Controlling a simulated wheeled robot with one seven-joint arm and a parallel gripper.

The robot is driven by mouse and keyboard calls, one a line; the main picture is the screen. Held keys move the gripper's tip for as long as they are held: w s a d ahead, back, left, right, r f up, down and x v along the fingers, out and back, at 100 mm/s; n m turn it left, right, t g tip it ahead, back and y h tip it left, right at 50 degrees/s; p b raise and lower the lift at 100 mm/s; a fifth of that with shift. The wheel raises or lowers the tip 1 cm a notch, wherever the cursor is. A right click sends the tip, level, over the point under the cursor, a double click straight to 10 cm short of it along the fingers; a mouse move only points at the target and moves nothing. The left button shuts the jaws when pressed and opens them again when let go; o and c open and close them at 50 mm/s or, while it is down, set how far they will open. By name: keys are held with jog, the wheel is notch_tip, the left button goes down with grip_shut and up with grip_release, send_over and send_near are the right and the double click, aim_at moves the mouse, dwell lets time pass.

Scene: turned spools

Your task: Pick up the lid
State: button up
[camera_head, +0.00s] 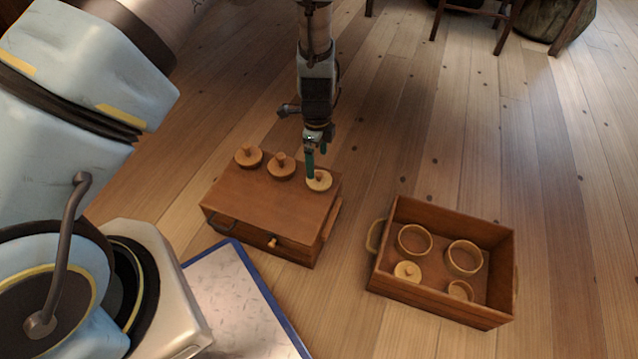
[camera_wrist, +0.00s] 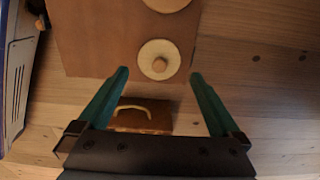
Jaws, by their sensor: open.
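Three round wooden lids with knobs sit in a row on top of a brown wooden chest (camera_head: 262,202): a left lid (camera_head: 247,157), a middle lid (camera_head: 281,168) and a paler right lid (camera_head: 320,184). My gripper (camera_head: 316,162) is above the right lid, pointing down. In the wrist view my gripper (camera_wrist: 158,76) is open, with its two teal fingers apart. The pale lid (camera_wrist: 159,48) and its knob show between and just beyond the fingertips. Nothing is held. Whether the fingers reach down to knob height, I cannot tell.
A wooden crate (camera_head: 432,302) on the floor to the right holds ring-shaped pieces (camera_head: 414,240) and another knobbed lid (camera_head: 407,271). A blue-edged pale board (camera_head: 232,300) lies in front of the chest. The plank floor behind is mostly clear.

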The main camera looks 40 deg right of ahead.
aim_at(319, 173)
jog(key=f+b, duration=0.1)
jog(key=f, duration=0.1)
jog(key=f+b, duration=0.1)
jog(key=f, duration=0.4)
jog(key=shift+s+d+b, duration=0.1)
jog(key=shift+s+b, duration=0.15)
jog(key=shift+b, duration=0.15)
jog(key=shift+r, duration=0.1)
jog(key=c, duration=1)
